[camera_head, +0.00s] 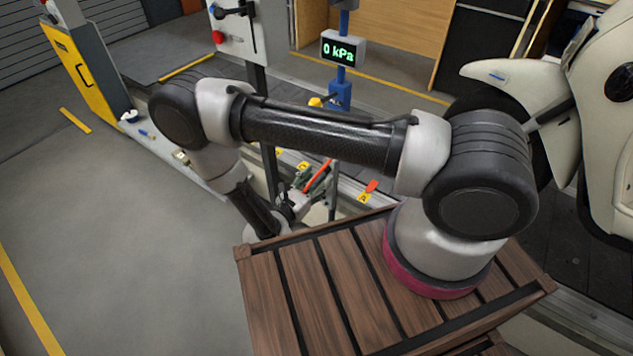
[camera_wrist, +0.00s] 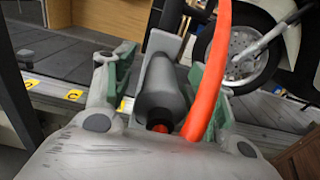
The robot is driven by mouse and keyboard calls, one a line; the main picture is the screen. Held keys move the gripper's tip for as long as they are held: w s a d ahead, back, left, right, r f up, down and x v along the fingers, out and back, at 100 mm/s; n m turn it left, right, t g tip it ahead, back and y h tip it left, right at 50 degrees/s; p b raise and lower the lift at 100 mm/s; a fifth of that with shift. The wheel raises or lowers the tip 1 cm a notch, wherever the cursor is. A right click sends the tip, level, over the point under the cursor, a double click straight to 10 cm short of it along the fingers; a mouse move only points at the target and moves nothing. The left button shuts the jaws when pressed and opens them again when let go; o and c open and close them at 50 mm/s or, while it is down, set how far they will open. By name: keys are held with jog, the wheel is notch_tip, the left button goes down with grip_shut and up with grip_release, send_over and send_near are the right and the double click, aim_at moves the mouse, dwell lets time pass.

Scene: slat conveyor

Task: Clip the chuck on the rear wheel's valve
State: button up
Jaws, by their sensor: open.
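My gripper (camera_head: 300,185) is low beyond the wooden slatted stand in the head view. In the wrist view, its green-padded fingers (camera_wrist: 170,75) are spread. A dark grey rounded body, which looks like the chuck (camera_wrist: 162,92), lies between them with a red end toward the camera. A gap shows on its left; contact on the right is unclear. An orange-red hose (camera_wrist: 212,70) passes in front of the right finger; a length also shows in the head view (camera_head: 318,177). A spoked wheel (camera_wrist: 242,48) stands beyond, upper right; whether it is the rear one is unclear. I cannot make out its valve.
A white scooter (camera_head: 535,72) stands at the right. A display reading 0 kPa (camera_head: 343,51) hangs on a blue post beyond my arm. Yellow tags (camera_head: 364,197) mark the conveyor edge. A yellow cabinet (camera_head: 85,75) stands at left; the grey floor in front is clear.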

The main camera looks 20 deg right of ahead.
jog(key=shift+x, duration=1.2)
jog(key=shift+d+r, duration=0.15)
